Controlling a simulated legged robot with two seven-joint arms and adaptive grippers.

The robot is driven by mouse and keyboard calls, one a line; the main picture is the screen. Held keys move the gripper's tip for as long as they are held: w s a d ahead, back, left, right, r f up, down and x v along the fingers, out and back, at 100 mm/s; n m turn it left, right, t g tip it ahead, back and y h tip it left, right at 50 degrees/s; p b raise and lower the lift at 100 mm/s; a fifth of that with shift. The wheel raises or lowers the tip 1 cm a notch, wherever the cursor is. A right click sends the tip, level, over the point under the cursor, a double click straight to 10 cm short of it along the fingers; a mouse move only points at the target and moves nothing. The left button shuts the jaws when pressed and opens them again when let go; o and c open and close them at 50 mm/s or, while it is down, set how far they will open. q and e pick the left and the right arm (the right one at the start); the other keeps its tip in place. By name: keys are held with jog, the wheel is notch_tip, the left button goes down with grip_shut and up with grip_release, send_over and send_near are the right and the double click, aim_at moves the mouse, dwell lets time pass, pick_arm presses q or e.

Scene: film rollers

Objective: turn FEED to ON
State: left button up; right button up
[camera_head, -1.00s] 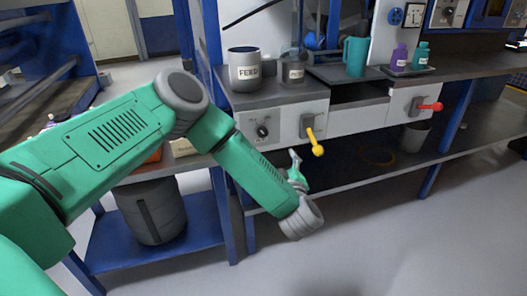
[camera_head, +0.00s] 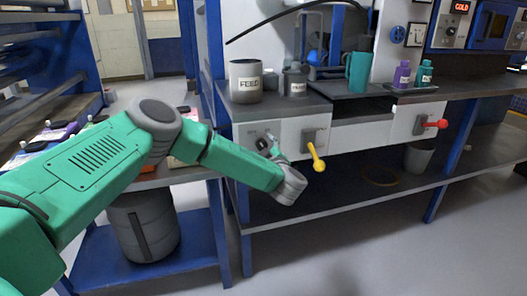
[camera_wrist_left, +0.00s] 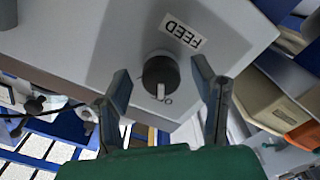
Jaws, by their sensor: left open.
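The FEED knob (camera_wrist_left: 161,72) is a round black dial with a white pointer mark, on a light grey panel (camera_wrist_left: 95,45) under a label reading FEED (camera_wrist_left: 184,34). The pointer faces the lower edge of the wrist view, near small lettering that I cannot fully read. My left gripper (camera_wrist_left: 160,68) is open, with one finger on each side of the knob and gaps visible between fingers and knob. In the head view my left gripper (camera_head: 272,147) is at the panel front and partly hides the knob.
A yellow-tipped lever (camera_head: 317,160) sticks out just right of my gripper, and a red-tipped lever (camera_head: 435,124) is farther right.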

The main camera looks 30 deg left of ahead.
pick_arm(q)
jog(key=shift+w+a, duration=0.15)
jog(key=shift+a, duration=0.35)
jog(key=shift+d, duration=0.25)
jog(key=c, duration=1.2)
jog(key=shift+o, duration=0.2)
